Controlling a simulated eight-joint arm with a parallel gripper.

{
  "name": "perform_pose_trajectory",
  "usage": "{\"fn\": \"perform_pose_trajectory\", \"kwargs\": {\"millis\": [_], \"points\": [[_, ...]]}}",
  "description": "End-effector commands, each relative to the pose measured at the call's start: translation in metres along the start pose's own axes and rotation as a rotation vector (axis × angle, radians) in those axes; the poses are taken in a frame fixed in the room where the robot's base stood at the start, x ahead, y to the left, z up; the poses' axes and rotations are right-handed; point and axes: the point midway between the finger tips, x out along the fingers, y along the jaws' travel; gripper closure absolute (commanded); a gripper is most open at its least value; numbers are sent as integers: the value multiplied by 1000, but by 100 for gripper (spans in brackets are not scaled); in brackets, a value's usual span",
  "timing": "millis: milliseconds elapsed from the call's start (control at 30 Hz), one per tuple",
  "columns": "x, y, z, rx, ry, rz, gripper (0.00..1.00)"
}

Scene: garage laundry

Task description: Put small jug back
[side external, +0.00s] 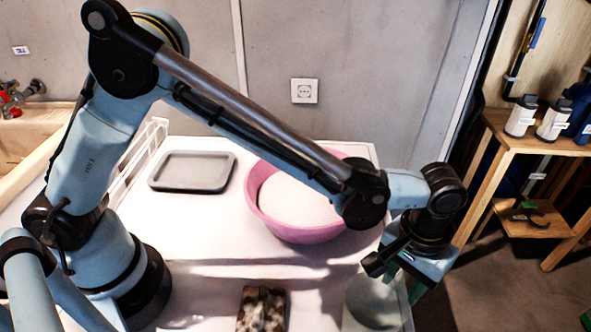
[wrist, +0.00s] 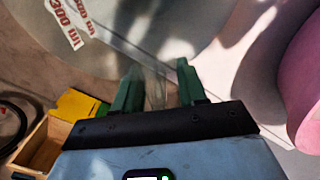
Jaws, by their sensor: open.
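The small jug (side external: 372,304) is a clear, see-through vessel on the white worktop near its front right edge. In the wrist view the jug (wrist: 150,28) fills the top and bears red "300 ml" print. My gripper (side external: 416,288) is at the jug's right side in the side view, its fingers partly hidden by the wrist. In the wrist view my gripper (wrist: 158,80) is open, with its two green fingers on either side of a faint clear part that may be the jug's handle. I cannot tell whether the fingers touch it.
A pink basin (side external: 295,234) stands behind the jug, below my forearm. A grey tray (side external: 192,171) lies at the back left. A brown mottled object (side external: 262,310) lies at the front. A wooden shelf (side external: 550,145) with bottles stands at the right, beyond a floor gap.

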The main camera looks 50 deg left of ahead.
Motion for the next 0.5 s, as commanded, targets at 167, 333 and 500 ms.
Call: {"fn": "perform_pose_trajectory", "kwargs": {"millis": [167,333,500], "points": [[-4,0,0,0,0,0,59],[-24,0,0,0,0,0,59],[-58,0,0,0,0,0,59]]}}
